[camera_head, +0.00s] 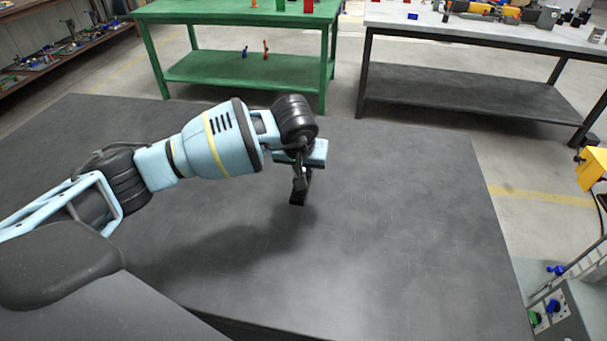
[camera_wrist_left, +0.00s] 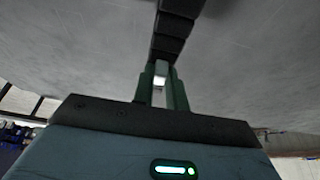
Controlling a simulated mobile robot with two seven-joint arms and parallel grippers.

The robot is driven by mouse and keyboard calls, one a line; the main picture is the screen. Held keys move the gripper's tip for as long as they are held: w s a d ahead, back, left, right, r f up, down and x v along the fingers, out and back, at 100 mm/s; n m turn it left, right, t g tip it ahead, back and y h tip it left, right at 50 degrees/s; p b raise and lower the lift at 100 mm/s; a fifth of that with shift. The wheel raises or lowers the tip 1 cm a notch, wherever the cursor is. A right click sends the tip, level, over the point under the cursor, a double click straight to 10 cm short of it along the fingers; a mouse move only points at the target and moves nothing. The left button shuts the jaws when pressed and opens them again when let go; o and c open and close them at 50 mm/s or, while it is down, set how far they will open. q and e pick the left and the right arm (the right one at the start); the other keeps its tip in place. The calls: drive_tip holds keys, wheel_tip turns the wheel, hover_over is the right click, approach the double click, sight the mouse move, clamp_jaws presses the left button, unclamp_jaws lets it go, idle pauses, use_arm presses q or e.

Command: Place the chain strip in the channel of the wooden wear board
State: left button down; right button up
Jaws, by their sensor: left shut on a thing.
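My left gripper (camera_head: 301,176) hangs over the dark table (camera_head: 400,220) and points down. In the left wrist view its two green fingers (camera_wrist_left: 162,78) are shut on a black segmented strip, the chain strip (camera_wrist_left: 171,35). The strip runs away from the fingertips toward the grey surface; its far end is cut off by the top of that view. In the head view only a small dark piece shows below the fingers. I cannot tell whether it touches the table. The wooden wear board is not in view. My right gripper is not in view.
The dark table top is bare around my left arm. Behind it stand a green workbench (camera_head: 240,69) and a grey-topped bench (camera_head: 490,35) with tools on it. A yellow box (camera_head: 592,168) is at the right edge, above a grey cabinet with blue knobs.

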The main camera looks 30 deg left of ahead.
use_arm(q)
drive_tip(key=shift+w+a, duration=0.2)
drive_tip(key=shift+w, duration=0.2)
drive_tip(key=shift+w+f, duration=0.1)
drive_tip(key=shift+w, duration=0.15)
drive_tip(key=shift+f, duration=1.6)
drive_tip(key=shift+f, duration=0.15)
drive_tip(key=c, duration=1.4)
unclamp_jaws()
drive_tip(key=shift+s+f, duration=0.1)
